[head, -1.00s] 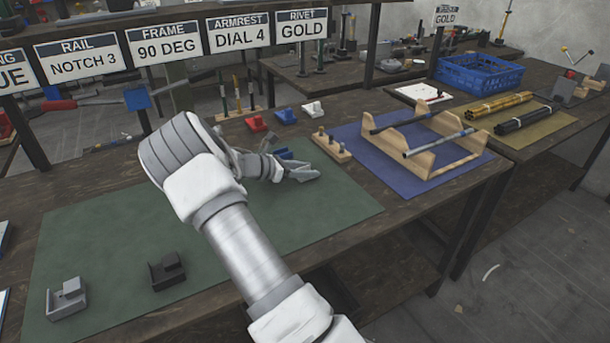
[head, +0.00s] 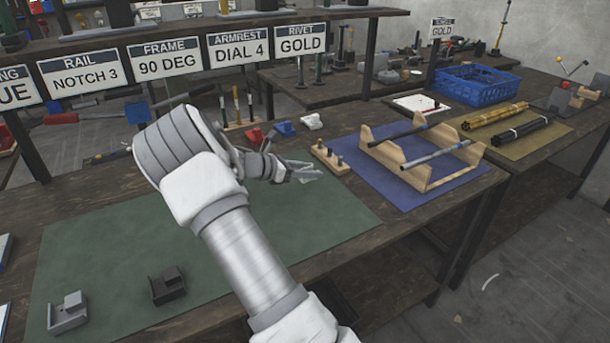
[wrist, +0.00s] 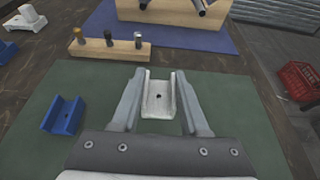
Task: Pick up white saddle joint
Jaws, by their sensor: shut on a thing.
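The white saddle joint (wrist: 159,97) is a small pale U-shaped channel with a dark hole in its floor. In the wrist view it sits between the two grey fingers of my gripper (wrist: 162,103), which is shut on it over the green mat. In the head view my gripper (head: 305,170) is over the mat's far right part, and the joint is hard to make out there. A blue saddle joint (wrist: 63,115) lies on the mat to the left of my gripper in the wrist view.
A wooden peg block (head: 330,158) and a wooden rack (head: 430,172) with tubes stand beyond my gripper. White (head: 312,121), blue (head: 285,128) and red (head: 254,136) parts stand at the back. Grey (head: 69,312) and black (head: 168,284) parts are at the mat's near left.

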